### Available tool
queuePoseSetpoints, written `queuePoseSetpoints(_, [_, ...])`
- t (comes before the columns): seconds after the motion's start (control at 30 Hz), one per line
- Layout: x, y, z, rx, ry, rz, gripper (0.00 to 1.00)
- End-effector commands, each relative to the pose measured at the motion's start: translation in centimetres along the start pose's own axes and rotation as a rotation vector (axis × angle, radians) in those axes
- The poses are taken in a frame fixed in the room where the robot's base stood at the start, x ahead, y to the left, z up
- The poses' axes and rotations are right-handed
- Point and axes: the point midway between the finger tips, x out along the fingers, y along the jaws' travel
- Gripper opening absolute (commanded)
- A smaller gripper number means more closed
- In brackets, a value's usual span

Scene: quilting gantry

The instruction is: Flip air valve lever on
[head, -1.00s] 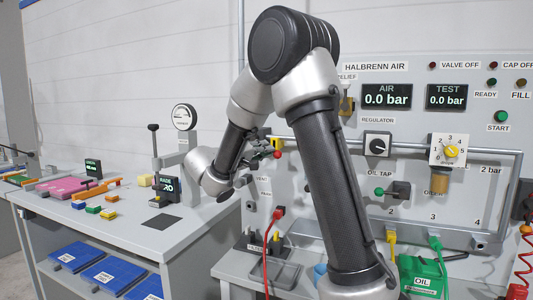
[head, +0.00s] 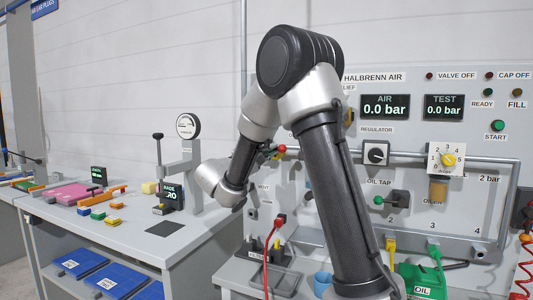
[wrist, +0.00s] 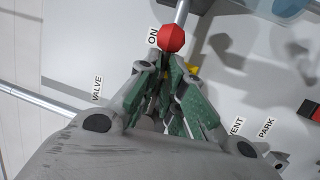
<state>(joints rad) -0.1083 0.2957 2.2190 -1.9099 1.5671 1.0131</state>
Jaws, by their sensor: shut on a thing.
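The air valve lever has a red knob (wrist: 171,38), which sits close to the ON label (wrist: 153,38) in the wrist view. My gripper (wrist: 172,75) is shut on the lever just below the knob, with its green finger pads on either side. A bit of yellow (wrist: 194,70) shows behind the fingers. In the head view the red knob (head: 282,149) shows at the tip of my gripper (head: 268,154), left of the regulator (head: 376,152). The lever's shaft and pivot are mostly hidden by the fingers.
The panel's AIR display (head: 385,107) and TEST display (head: 443,107) both read 0.0 bar. A pipe (head: 460,158) runs across the panel. A red hose (head: 268,255) hangs below my wrist. A gauge stand (head: 188,128) stands on the left bench.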

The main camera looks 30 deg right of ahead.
Motion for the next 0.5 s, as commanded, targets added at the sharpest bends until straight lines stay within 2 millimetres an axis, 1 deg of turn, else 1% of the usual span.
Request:
queuePoseSetpoints(0.03, [0.30, -0.24, 0.60, -0.010, -0.016, -0.003, 0.00])
queuePoseSetpoints(0.37, [0.33, -0.14, 0.60, -0.010, -0.017, -0.001, 0.00])
queuePoseSetpoints(0.4, [0.33, -0.12, 0.60, -0.009, -0.017, -0.001, 0.17])
queuePoseSetpoints(0.47, [0.34, -0.10, 0.60, -0.009, -0.017, -0.001, 0.28])
queuePoseSetpoints(0.5, [0.34, -0.09, 0.60, -0.008, -0.017, -0.001, 0.31])
